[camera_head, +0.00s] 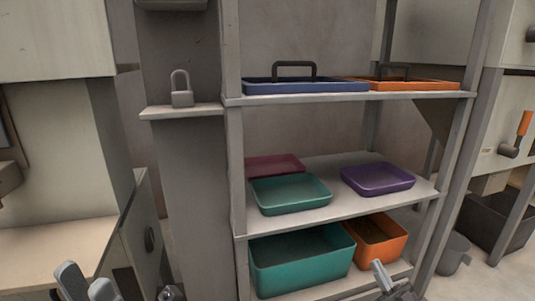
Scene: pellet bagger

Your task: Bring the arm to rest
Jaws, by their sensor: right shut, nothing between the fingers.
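My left gripper (84,279) shows at the bottom left edge, its two grey fingers apart and nothing visible between them. My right gripper (381,272) shows at the bottom, right of centre, with its fingers together and empty. It is in front of the lower shelf, overlapping the orange bin in the picture; whether it touches anything I cannot tell. Most of both arms is out of view.
A grey rack (236,170) holds blue (310,87) and orange (420,86) handled trays on top, teal (290,194), purple (378,179) and maroon (273,165) trays mid-level, and teal (300,262) and orange (380,243) bins below. A padlock (182,98) stands on a ledge left.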

